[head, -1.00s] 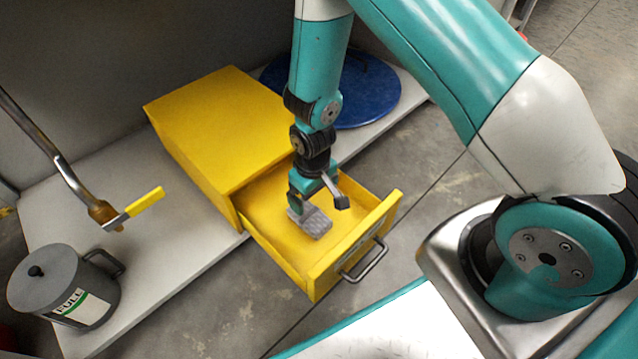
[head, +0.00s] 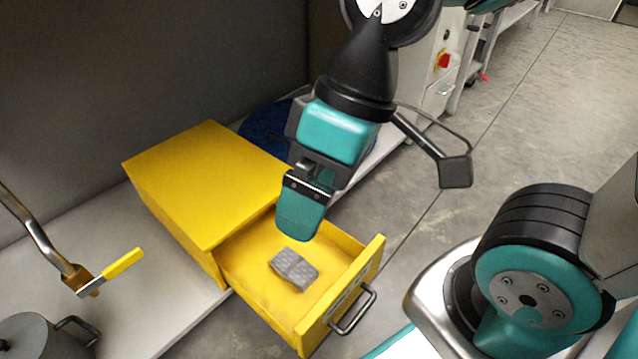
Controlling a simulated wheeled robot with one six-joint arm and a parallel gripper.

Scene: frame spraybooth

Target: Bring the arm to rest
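My gripper (head: 300,212) hangs in the air above the open drawer, raised toward the camera. It is seen from the side, so I cannot tell the gap between its fingers. A small grey patterned block (head: 294,268) lies on the floor of the yellow drawer (head: 262,285), apart from the gripper. The drawer is pulled out of the yellow cabinet (head: 205,180) and has a metal handle (head: 353,310).
The cabinet stands on a pale shelf (head: 165,305). A pipe with a yellow-handled valve (head: 123,263) and a grey lidded pot (head: 40,338) are at left. A blue round object (head: 262,130) is partly hidden behind the cabinet. Open floor (head: 530,110) lies at right.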

